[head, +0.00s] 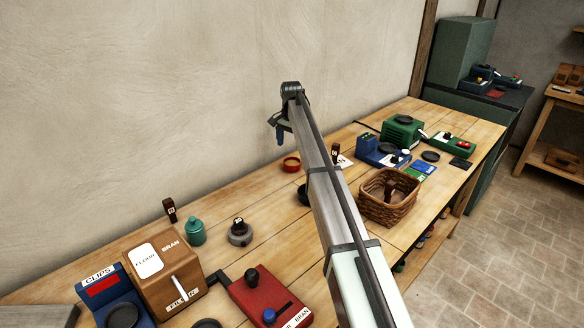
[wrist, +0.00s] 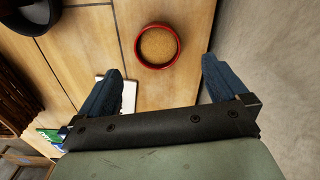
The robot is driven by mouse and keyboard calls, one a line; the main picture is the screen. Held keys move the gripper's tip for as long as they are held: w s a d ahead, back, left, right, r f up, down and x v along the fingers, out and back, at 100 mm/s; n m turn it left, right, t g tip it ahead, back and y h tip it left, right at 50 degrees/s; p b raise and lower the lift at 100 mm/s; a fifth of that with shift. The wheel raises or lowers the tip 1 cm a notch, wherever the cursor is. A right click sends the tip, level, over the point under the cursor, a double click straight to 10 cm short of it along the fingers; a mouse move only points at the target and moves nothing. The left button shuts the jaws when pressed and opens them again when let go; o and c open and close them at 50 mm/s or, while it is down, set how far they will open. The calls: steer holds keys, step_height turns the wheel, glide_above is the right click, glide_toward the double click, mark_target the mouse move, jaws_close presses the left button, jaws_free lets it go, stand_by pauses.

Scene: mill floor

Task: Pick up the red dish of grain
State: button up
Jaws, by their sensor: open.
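The red dish of grain (head: 291,164) sits on the wooden bench close to the wall in the head view. In the wrist view the red dish (wrist: 176,53) shows as a red ring filled with tan grain, lying ahead of the fingertips. My gripper (wrist: 162,82) is open and empty, with its two blue fingers apart and the dish beyond the gap between them. In the head view my gripper (head: 280,135) hangs above the bench over the dish, near the wall, partly hidden by my arm.
A wicker basket (head: 388,208) stands right of my arm. A dark round thing (head: 303,194) is partly behind my arm, near the dish. A white card (wrist: 102,80) lies by the left finger. The wall (wrist: 263,60) is close on the right. Bare bench lies left of the dish.

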mark_target(292, 162)
steer(key=shift+s+d+f, duration=0.1)
steer(key=shift+f, duration=2)
steer(key=shift+s+d+f, duration=0.1)
steer(key=shift+f, duration=2)
steer(key=shift+c, duration=0.5)
steer(key=c, duration=1)
